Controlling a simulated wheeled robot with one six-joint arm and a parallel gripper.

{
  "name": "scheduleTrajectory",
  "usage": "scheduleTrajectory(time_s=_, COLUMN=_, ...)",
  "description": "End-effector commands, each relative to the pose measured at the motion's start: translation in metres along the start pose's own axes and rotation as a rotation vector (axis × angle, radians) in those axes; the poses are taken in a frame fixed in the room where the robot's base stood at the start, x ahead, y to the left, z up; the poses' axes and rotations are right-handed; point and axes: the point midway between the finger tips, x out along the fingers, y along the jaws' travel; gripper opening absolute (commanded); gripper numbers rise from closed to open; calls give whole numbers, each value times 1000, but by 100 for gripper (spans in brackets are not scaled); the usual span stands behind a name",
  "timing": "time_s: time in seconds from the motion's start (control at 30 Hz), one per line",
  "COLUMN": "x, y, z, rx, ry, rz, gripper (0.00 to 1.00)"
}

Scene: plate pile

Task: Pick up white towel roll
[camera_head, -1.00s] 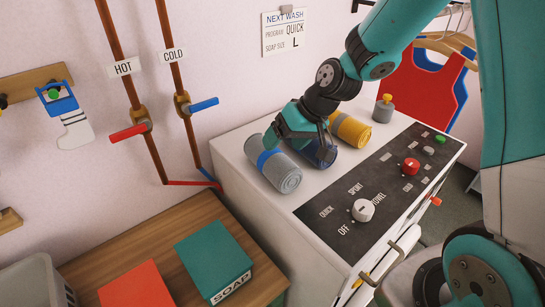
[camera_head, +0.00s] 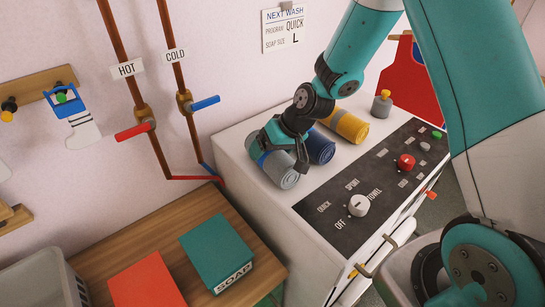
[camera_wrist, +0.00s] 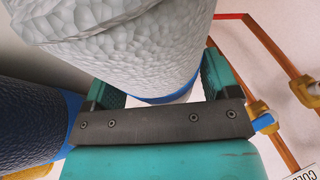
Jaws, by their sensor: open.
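The white towel roll (camera_head: 286,178), light grey-white with a blue band, lies on its side at the left of the machine top in the head view. My gripper (camera_head: 279,154) is open above it, with its fingers reaching down around the roll. In the wrist view the white roll (camera_wrist: 110,38) fills the upper middle, between and beyond the two fingers of my gripper (camera_wrist: 160,88). Its blue band shows by the palm. Whether the fingers touch the roll cannot be told.
A dark blue roll (camera_head: 320,148) lies close on the right, also large in the wrist view (camera_wrist: 30,125). A yellow roll (camera_head: 346,125) lies beyond it. The control panel (camera_head: 375,180) with knobs is in front. Pipes with valves (camera_head: 140,113) stand left.

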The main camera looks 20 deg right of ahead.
Motion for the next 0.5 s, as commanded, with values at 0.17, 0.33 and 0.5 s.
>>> scheduleTrajectory(time_s=0.17, x=1, y=1, z=1, rx=0, ry=0, rz=0, gripper=81)
scheduleTrajectory(time_s=0.33, x=3, y=2, z=1, rx=1, ry=0, rz=0, gripper=79)
scheduleTrajectory(time_s=0.5, x=2, y=1, z=1, rx=1, ry=0, rz=0, gripper=40)
